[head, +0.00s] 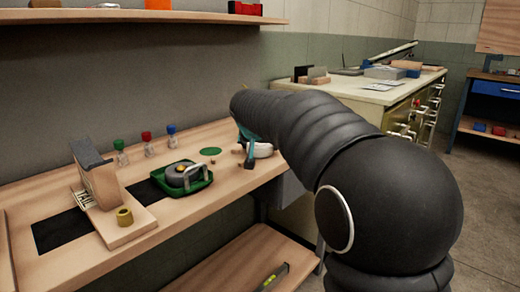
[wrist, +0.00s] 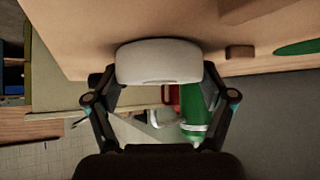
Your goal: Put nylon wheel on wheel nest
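The nylon wheel is a thick white disc (wrist: 158,62) between the two fingers of my gripper (wrist: 158,82) in the wrist view. The fingers press against its left and right sides. In the head view, the white wheel (head: 262,150) shows partly behind my gripper (head: 248,150), at the right end of the wooden bench. Any gap between wheel and bench is hard to judge. A flat green disc (head: 210,151) lies on the bench just left of my gripper; it also shows at the right of the wrist view (wrist: 298,46). I cannot tell for sure which thing is the wheel nest.
A green tray (head: 205,187) holding a grey round part with a handle sits left on the bench (head: 150,236). A shelf (head: 140,17) overhangs the back.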

